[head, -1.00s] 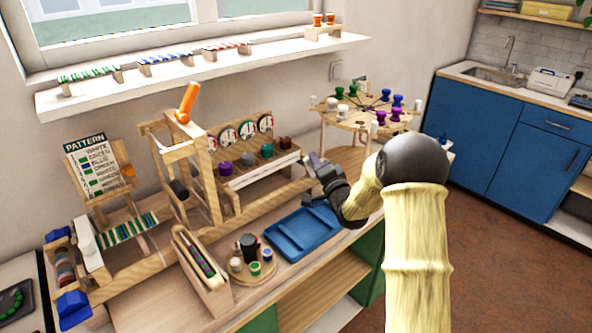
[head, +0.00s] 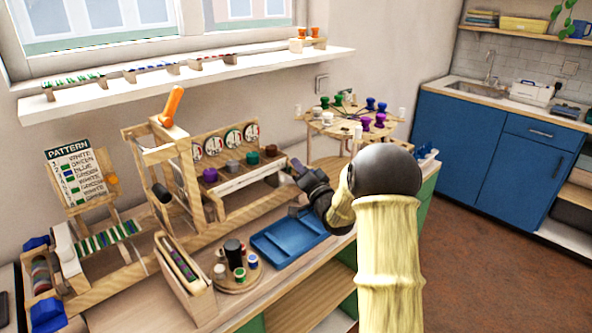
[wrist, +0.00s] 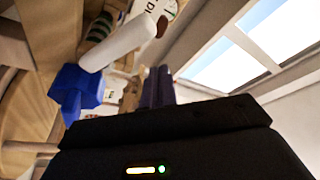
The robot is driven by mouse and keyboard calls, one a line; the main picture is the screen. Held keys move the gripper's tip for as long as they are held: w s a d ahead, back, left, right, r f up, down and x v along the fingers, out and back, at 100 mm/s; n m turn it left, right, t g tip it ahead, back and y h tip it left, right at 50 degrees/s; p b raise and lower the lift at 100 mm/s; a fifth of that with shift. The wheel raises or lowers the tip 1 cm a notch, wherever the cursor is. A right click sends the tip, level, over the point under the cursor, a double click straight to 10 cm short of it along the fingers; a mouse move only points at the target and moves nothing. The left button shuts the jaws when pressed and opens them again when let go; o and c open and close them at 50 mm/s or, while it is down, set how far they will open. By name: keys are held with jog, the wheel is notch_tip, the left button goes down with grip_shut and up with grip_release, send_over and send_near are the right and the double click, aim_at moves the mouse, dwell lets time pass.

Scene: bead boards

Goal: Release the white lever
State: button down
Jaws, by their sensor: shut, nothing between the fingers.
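The white lever (head: 65,248) stands at the left end of the bench rig, beside the green-and-white bead strip (head: 108,237). It looks fairly upright. A white rounded bar (wrist: 125,43) in the wrist view, next to a blue block (wrist: 75,90), looks like the same lever, but I cannot be certain. My gripper (head: 297,167) is shut and empty, near the right end of the dial shelf, well to the right of the lever and apart from it. Its dark fingers show in the wrist view (wrist: 157,85).
A wooden frame with an orange handle (head: 172,105) stands between lever and gripper. The dial shelf (head: 250,183), blue tray (head: 280,250), round stand of cups (head: 238,285) and peg carousel (head: 343,127) crowd the bench. Space above the tray is free.

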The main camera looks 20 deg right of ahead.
jog(key=s+d, duration=0.4)
jog(key=s, duration=0.4)
jog(key=shift+s+f, duration=0.35)
